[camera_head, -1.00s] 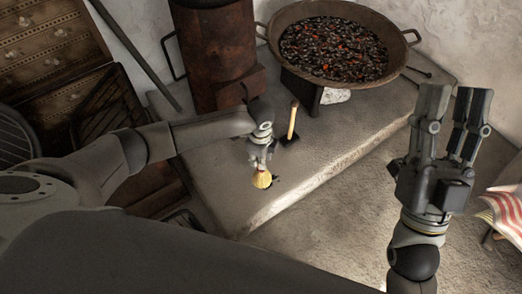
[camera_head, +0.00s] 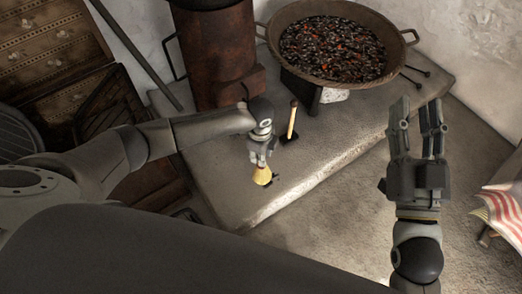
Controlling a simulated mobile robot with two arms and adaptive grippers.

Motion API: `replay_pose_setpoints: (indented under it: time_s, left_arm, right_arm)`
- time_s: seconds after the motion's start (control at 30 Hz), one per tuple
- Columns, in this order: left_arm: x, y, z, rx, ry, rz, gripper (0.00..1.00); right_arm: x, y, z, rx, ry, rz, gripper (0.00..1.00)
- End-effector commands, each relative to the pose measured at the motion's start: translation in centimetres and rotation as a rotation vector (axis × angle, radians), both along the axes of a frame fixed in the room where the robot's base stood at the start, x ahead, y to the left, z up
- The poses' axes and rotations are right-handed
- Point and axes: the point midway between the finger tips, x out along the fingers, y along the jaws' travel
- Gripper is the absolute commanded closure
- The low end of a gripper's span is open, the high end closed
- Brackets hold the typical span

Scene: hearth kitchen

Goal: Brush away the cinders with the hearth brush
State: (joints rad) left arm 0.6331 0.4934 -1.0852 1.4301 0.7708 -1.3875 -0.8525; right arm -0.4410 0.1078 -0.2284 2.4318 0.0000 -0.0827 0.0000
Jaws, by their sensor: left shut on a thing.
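My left gripper (camera_head: 261,162) is shut on the hearth brush (camera_head: 262,175), with its pale yellow bristles pointing down at the stone hearth ledge (camera_head: 225,190). The gripper hides the brush's handle. Small dark bits, likely cinders (camera_head: 275,180), lie beside the bristles; they are too small to make out well. My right gripper (camera_head: 417,106) is raised over the floor at the right, fingers apart and empty.
A small shovel (camera_head: 292,122) with a wooden handle stands just behind the brush. A wide pan of glowing coals (camera_head: 333,50) and a rusty stove (camera_head: 218,60) stand behind. A striped cloth (camera_head: 503,212) is at the right edge.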

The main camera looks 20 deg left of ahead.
Motion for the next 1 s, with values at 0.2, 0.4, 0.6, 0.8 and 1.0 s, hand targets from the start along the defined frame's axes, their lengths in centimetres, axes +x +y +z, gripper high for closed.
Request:
replay_pose_setpoints:
  time_s: [0.2, 0.4, 0.6, 0.8, 1.0]
  left_arm:
    - [0.0, 0.0, 0.5, 0.0, 0.0, 0.001, 1.0]
    - [-0.1, 0.0, 0.8, 0.0, 0.0, 0.002, 1.0]
    - [-0.1, 0.0, 1.1, 0.0, 0.0, 0.003, 1.0]
    - [-0.2, 0.0, 1.1, 0.0, -0.001, 0.003, 1.0]
    - [-0.2, 0.0, 1.1, 0.0, -0.001, 0.003, 1.0]
  right_arm:
    - [0.5, -0.2, -1.8, -0.029, 0.107, -0.006, 0.63]
    - [0.7, -0.4, -3.7, -0.055, 0.205, -0.012, 0.63]
    - [0.7, -0.6, -5.3, -0.077, 0.29, -0.017, 0.63]
    - [0.6, -0.7, -6.1, -0.087, 0.327, -0.019, 0.63]
    - [0.6, -0.7, -6.1, -0.087, 0.328, -0.019, 0.63]
